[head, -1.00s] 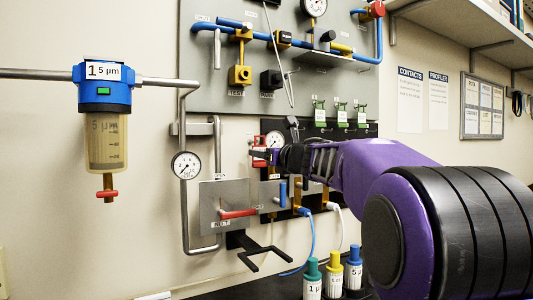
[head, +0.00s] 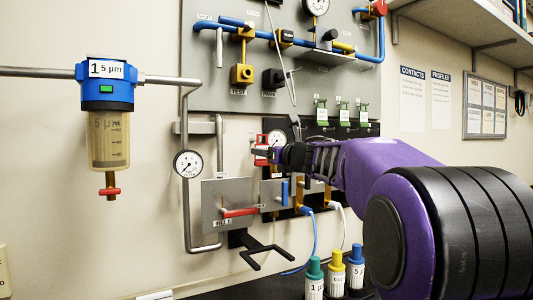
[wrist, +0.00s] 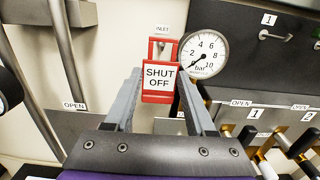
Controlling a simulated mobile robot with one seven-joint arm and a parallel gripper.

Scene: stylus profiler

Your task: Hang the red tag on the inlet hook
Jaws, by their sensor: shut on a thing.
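The red tag (wrist: 158,98), with a white "SHUT OFF" label, is upright between the fingers of my gripper (wrist: 160,76), which is shut on it. The tag's open red frame rises above the fingertips, just below the INLET label (wrist: 162,29) on the wall. A small light metal part, likely the inlet hook (wrist: 160,47), shows through that frame; I cannot tell whether the tag touches it. In the head view the tag (head: 261,146) is at the tip of my gripper (head: 271,154), left of the small gauge.
A bar gauge (wrist: 204,54) stands close to the right of the tag. A grey pipe (wrist: 62,55) runs on the left. The OPEN-marked grey plate (wrist: 85,125) with a red handle (head: 239,212) lies lower left. Green tags (head: 343,113) hang on the black panel.

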